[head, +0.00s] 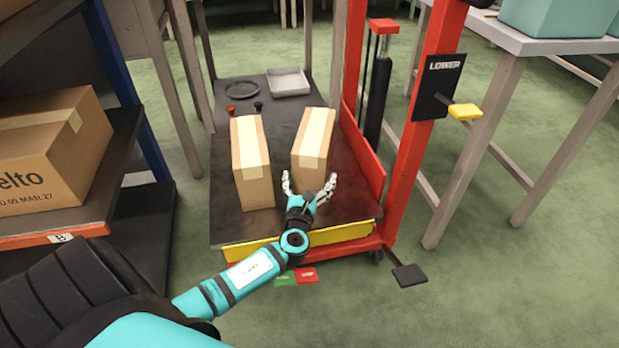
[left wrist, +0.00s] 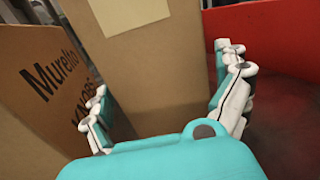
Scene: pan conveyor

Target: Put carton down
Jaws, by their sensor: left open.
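Two cardboard cartons stand upright on the black platform (head: 270,226) of a red lift. The right carton (head: 312,148) has pale tape over its top; the left carton (head: 251,165) stands a short gap away. My left gripper (head: 309,181) is open at the near lower end of the right carton. In the left wrist view its fingers (left wrist: 165,100) are spread to either side of the right carton (left wrist: 150,70). The left carton, with printed lettering, shows there too (left wrist: 45,85). I cannot tell whether the fingers touch the carton. My right gripper is not in view.
A grey tray (head: 289,82), a black plate (head: 242,89) and small knobs sit at the platform's back. A red side rail (head: 361,150) and post edge its right. Another carton (head: 50,150) sits on the left shelf.

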